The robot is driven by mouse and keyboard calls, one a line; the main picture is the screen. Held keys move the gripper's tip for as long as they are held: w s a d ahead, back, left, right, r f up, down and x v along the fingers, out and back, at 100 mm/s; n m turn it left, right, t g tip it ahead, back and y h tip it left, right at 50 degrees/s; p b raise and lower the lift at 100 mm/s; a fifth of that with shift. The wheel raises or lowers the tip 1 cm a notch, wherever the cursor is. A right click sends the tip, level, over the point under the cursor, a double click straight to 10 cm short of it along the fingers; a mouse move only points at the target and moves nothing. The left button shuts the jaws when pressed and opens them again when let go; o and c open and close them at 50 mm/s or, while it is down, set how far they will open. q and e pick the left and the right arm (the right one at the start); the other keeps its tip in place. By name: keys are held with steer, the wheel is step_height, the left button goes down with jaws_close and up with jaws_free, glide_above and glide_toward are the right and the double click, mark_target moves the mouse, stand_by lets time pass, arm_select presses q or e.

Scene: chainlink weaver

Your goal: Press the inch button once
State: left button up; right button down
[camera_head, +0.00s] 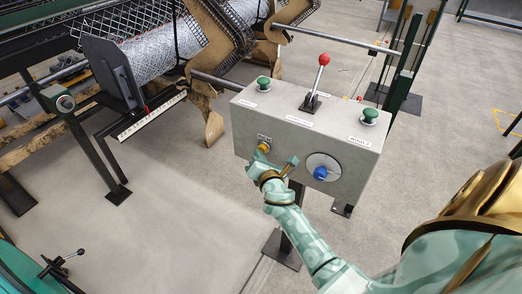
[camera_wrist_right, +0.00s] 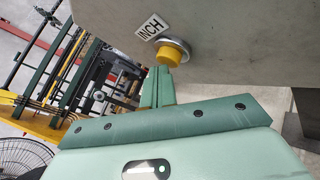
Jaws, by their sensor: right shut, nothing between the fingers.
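The yellow inch button (camera_head: 264,147) sits on the front face of the grey control box (camera_head: 240,135), under a small INCH label (camera_head: 264,137). In the right wrist view the button (camera_wrist_right: 171,52) has a silvery collar, with the INCH label (camera_wrist_right: 152,27) beside it. My right gripper (camera_head: 262,157) is shut and empty, just below the button in the head view. Its green fingertips (camera_wrist_right: 158,72) are right at the button's yellow cap in the wrist view. I cannot tell whether they touch it. My left gripper is not in view.
A blue knob (camera_head: 320,173) on a round plate is right of the button. On top of the box are a red-knobbed lever (camera_head: 323,61) and two green buttons (camera_head: 263,83) (camera_head: 370,115). The mesh roll (camera_head: 145,57) of the machine is at the upper left.

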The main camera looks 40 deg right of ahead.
steer(key=shift+s+a, duration=0.25)
steer(key=shift+a, duration=0.3)
steer(key=shift+s+a+b, duration=0.1)
steer(key=shift+s+a, duration=0.25)
steer(key=shift+a, duration=0.45)
steer(key=shift+s+a+b, duration=0.1)
steer(key=shift+s+a, duration=0.2)
steer(key=shift+a, duration=0.45)
steer(key=shift+s+a+b, duration=0.1)
steer(key=shift+s+a, duration=0.25)
steer(key=shift+a, duration=0.45)
